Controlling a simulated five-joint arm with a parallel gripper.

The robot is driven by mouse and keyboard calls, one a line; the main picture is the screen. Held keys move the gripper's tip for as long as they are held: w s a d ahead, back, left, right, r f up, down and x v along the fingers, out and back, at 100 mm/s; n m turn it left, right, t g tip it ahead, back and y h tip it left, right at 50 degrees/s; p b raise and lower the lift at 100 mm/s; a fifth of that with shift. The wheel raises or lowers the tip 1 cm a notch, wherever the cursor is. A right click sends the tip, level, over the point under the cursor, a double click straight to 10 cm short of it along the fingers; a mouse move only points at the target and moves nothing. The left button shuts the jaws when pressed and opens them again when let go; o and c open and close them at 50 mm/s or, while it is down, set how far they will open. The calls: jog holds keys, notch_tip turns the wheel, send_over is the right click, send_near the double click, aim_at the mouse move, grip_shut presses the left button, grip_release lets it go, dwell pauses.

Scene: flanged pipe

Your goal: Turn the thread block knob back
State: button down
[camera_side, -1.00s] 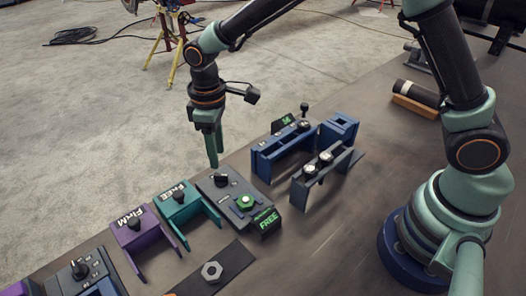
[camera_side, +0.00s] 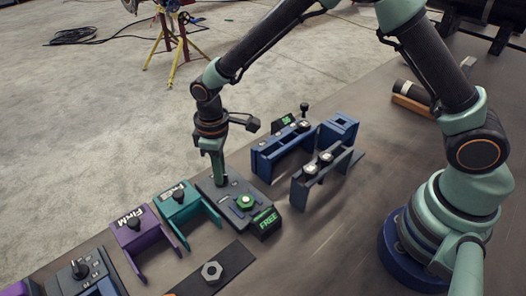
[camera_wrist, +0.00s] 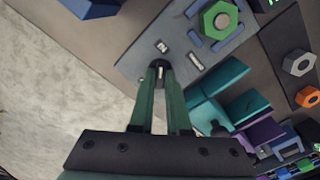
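The thread block (camera_side: 238,213) is a dark grey box with a green hex nut (camera_side: 245,202) on top and a green-lit "FREE" sign (camera_side: 267,219) on its front right side. Its black knob (camera_wrist: 158,64) stands on the block's far part, near two small pale labels. My gripper (camera_side: 220,182) points straight down at the knob. In the wrist view its two green fingers reach down either side of the knob, with the tips at it. Whether they press on it cannot be told. In the side view the fingers hide most of the knob.
Teal (camera_side: 180,204) and purple (camera_side: 137,231) brackets with black knobs stand left of the block. Blue fixtures (camera_side: 285,150) stand to the right. A dark plate with a grey nut (camera_side: 212,271) lies in front. A black knobbed box (camera_side: 82,272) is at lower left.

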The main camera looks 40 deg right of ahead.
dwell(0.3)
jog(key=n, duration=0.4)
jog(key=shift+n, duration=0.4)
jog(key=n, duration=0.4)
jog(key=shift+n, duration=0.4)
jog(key=c, duration=0.9)
grip_release()
jog(key=shift+r, duration=0.1)
notch_tip(320, 180, up, 12)
jog(key=shift+r, duration=0.1)
